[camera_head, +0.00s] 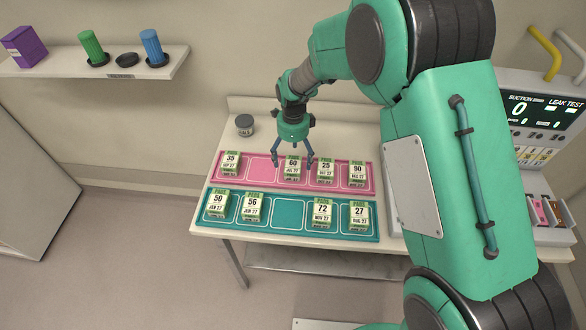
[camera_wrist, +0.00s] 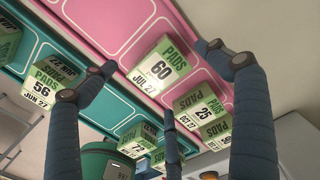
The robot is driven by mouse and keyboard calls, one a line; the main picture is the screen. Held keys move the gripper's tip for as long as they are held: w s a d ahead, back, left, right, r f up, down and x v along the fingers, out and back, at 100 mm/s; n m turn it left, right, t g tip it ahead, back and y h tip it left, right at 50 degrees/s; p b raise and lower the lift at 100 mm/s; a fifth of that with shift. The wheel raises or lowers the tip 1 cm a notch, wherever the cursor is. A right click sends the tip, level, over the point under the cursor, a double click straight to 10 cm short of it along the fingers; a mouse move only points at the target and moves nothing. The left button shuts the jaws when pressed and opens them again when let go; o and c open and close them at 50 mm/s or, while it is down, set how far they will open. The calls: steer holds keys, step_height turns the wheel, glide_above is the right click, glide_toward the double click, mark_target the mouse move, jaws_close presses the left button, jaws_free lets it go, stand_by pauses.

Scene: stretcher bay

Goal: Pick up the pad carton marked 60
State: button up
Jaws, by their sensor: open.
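The pad carton marked 60 (camera_head: 292,167) stands on the pink tray (camera_head: 261,167), with an empty outlined place on its left and the carton marked 25 (camera_head: 325,169) on its right. In the wrist view the 60 carton (camera_wrist: 160,68) shows its white and green label, dated JUL 27, between my spread fingers. My gripper (camera_head: 292,163) is open and empty, pointing down over the 60 carton, its fingers out to either side. It also shows in the wrist view (camera_wrist: 155,70). I cannot tell how far the fingertips are above the tray.
On the pink tray are also cartons 35 (camera_head: 230,161) and 90 (camera_head: 356,173). The teal tray (camera_head: 286,214) in front holds cartons 50 (camera_head: 217,203), 56 (camera_head: 252,207), 72 (camera_head: 321,213) and 27 (camera_head: 359,214). A suction unit (camera_head: 540,120) is at right.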

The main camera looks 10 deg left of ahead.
mark_target(293, 164)
steer(key=shift+s+f, duration=0.1)
steer(key=shift+f, duration=1.9)
steer(key=c, duration=1.8)
steer(key=shift+r, duration=0.1)
steer(key=shift+r+p, duration=0.4)
steer(key=shift+r, duration=4.55)
